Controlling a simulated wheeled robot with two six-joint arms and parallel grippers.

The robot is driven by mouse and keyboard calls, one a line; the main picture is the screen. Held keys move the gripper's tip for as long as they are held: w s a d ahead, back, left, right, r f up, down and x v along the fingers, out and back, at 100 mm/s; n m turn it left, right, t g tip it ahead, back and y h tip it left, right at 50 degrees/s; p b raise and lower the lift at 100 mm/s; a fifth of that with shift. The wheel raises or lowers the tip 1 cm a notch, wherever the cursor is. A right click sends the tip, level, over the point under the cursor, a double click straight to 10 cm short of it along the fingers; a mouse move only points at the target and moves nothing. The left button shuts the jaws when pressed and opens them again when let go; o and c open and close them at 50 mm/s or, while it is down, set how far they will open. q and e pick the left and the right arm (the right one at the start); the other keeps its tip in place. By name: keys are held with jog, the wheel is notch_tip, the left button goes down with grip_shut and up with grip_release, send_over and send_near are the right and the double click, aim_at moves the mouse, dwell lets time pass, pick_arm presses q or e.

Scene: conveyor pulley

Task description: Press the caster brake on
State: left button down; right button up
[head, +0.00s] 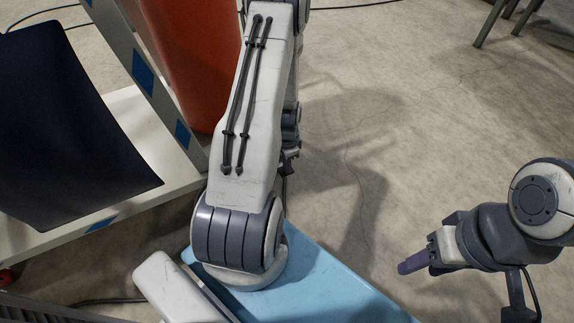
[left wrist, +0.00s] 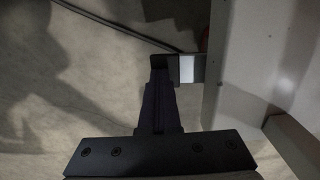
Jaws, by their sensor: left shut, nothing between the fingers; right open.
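In the left wrist view, my left gripper (left wrist: 160,64) is shut and empty, with dark fingers pointing away from the camera. Its tips are beside a small block (left wrist: 187,69) with a pale, lit face and dark ends, next to a white frame (left wrist: 239,60). I cannot tell whether tips and block touch, or whether the block is the caster brake. In the head view my left arm's own links largely hide that gripper. My right gripper (head: 414,263) is open and empty over bare floor at the right. A red part (head: 6,278), possibly a caster, shows at the left edge.
A white conveyor frame (head: 120,30) with blue squares and a dark belt (head: 70,130) stands at the left. An orange-red barrel (head: 190,60) is behind it. A cable (left wrist: 115,25) lies on the floor near the left gripper. Floor on the right is mostly clear.

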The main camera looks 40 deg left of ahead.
pick_arm(q)
jog(key=shift+f, duration=0.4)
jog(key=shift+r, duration=0.1)
notch_tip(320, 180, up, 8)
jog(key=p, duration=0.7)
jog(key=shift+p, duration=0.35)
